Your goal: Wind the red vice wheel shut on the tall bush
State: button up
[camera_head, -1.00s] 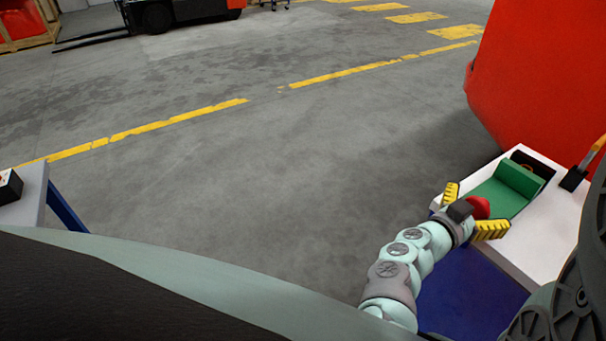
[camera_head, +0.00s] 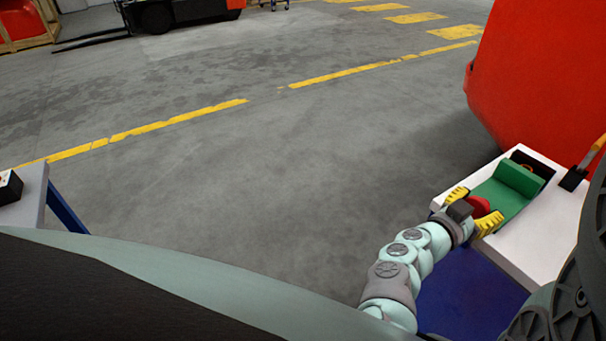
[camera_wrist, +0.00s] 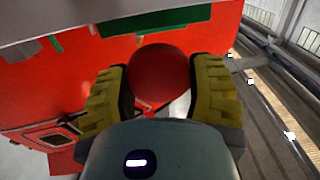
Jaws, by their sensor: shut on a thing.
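The red vice wheel (camera_wrist: 160,78) sits between the two yellow fingers of my gripper (camera_wrist: 163,92) in the wrist view, one finger at each side. In the head view the red wheel (camera_head: 478,207) shows at the near end of the green vice (camera_head: 512,190), and my gripper (camera_head: 472,210) is shut on it. The vice stands on a white bench top (camera_head: 545,236). A dark opening shows at the vice's far end. I cannot make out the tall bush in either view.
An orange-handled brush (camera_head: 583,165) is on the bench right of the vice. A large red body (camera_head: 540,80) rises behind the bench. A second table (camera_head: 28,200) with a small box is at the left edge. The grey floor between is clear.

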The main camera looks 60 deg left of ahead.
jog(key=m, duration=0.1)
jog(key=m+b, duration=0.1)
jog(key=shift+d+f+m, duration=0.1)
jog(key=shift+f+m, duration=0.15)
jog(key=shift+m, duration=0.15)
jog(key=shift+r+m+b, duration=0.1)
jog(key=shift+m+b, duration=0.95)
jog(key=shift+m, duration=0.65)
jog(key=shift+r, duration=0.1)
jog(key=shift+d, duration=0.1)
jog(key=o, duration=1.2)
jog(key=s, duration=1.2)
jog(key=shift+a, duration=0.3)
